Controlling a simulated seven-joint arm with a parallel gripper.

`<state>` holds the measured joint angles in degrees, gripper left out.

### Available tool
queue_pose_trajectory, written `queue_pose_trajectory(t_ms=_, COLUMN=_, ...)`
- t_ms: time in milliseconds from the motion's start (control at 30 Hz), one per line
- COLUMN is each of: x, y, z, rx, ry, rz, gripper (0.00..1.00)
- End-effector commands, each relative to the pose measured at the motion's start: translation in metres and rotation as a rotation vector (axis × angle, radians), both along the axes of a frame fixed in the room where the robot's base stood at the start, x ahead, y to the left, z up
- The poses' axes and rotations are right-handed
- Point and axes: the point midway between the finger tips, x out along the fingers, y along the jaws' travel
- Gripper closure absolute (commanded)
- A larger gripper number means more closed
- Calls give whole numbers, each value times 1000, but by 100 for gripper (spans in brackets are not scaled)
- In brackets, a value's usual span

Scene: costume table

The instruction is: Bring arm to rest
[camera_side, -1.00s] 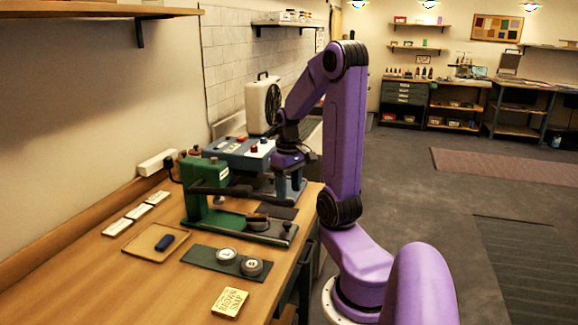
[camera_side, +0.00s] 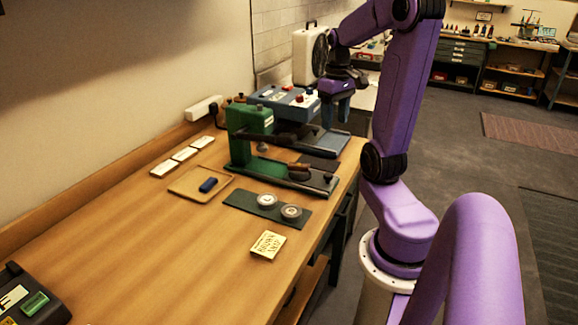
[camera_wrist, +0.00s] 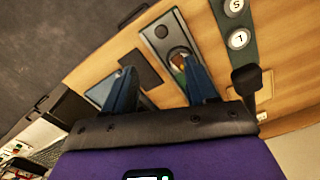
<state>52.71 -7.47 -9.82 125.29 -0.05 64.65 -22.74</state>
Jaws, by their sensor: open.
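My gripper (camera_side: 342,106) hangs from the purple arm in the side view, above the right end of the blue press (camera_side: 284,103) and near the table's edge. Its fingers point down. In the wrist view its two blue fingers (camera_wrist: 161,90) stand apart with nothing between them. The arm is bent, its upper link upright and its forearm reaching over to the left.
A green press (camera_side: 250,122) stands in front of the blue one. The near tabletop is mostly clear.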

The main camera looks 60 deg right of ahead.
Motion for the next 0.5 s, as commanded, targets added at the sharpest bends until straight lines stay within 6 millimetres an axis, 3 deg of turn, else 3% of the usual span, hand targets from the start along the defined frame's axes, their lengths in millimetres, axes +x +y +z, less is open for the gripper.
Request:
queue_pose_trajectory(t_ms=167, x=14, y=22, z=-2, rx=2, ry=-3, rz=82, gripper=43)
queue_pose_trajectory(t_ms=500, x=44, y=115, z=-13, rx=14, ry=-11, rz=402, gripper=43)
